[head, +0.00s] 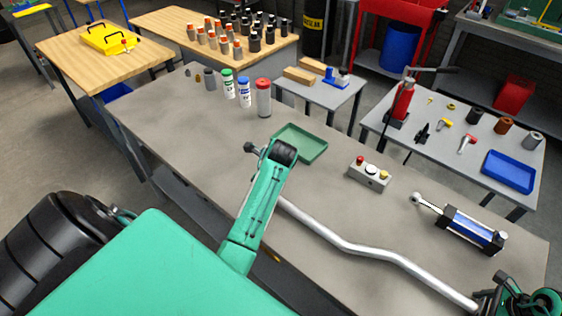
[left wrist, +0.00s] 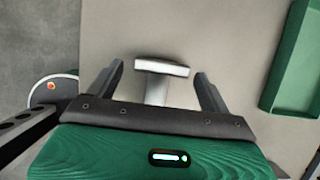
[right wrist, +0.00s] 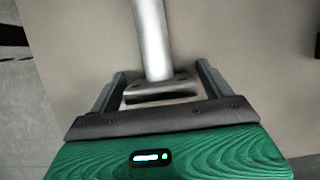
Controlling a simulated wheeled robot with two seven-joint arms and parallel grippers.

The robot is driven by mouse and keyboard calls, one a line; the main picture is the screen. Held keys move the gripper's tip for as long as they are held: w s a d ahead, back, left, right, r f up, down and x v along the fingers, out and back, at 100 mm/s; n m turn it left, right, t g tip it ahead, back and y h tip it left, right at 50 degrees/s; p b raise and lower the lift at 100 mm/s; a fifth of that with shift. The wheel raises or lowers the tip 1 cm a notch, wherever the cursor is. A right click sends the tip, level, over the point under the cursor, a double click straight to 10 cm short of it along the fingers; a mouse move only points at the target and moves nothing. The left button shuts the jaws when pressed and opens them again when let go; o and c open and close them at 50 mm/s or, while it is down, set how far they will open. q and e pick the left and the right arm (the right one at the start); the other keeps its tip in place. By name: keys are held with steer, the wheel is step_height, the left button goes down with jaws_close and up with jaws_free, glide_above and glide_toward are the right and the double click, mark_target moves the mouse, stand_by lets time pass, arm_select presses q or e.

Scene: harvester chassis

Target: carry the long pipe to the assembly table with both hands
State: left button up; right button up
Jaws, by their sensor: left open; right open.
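The long pipe (head: 350,247) is a silver, bent tube lying on the grey table (head: 215,130) along its front edge. My left gripper (left wrist: 160,75) is open, with a flanged pipe end (left wrist: 160,67) between its fingers in the left wrist view. My right gripper (right wrist: 160,78) is open, with the other flanged end (right wrist: 158,92) between its fingers in the right wrist view. In the head view my left arm covers the pipe's left end, and my right gripper (head: 490,297) is at its right end. Whether the fingers touch the pipe cannot be told.
On the same table are a green tray (head: 305,143), a button box (head: 369,174), a blue cylinder (head: 470,228) and several spray cans (head: 244,92). Behind stand a small table (head: 318,92), a parts table (head: 450,140) and wooden tables (head: 80,60).

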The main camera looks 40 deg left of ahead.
arm_select(q)
steer(key=v, duration=0.7)
steer(key=shift+d+r, duration=0.1)
steer(key=shift+r, duration=0.1)
arm_select(e)
steer(key=shift+d+r, duration=0.1)
steer(key=shift+r, duration=0.05)
steer(key=v, duration=1.1)
steer(key=shift+d+r, duration=0.2)
steer(key=shift+r, duration=0.1)
steer(key=shift+a, duration=0.1)
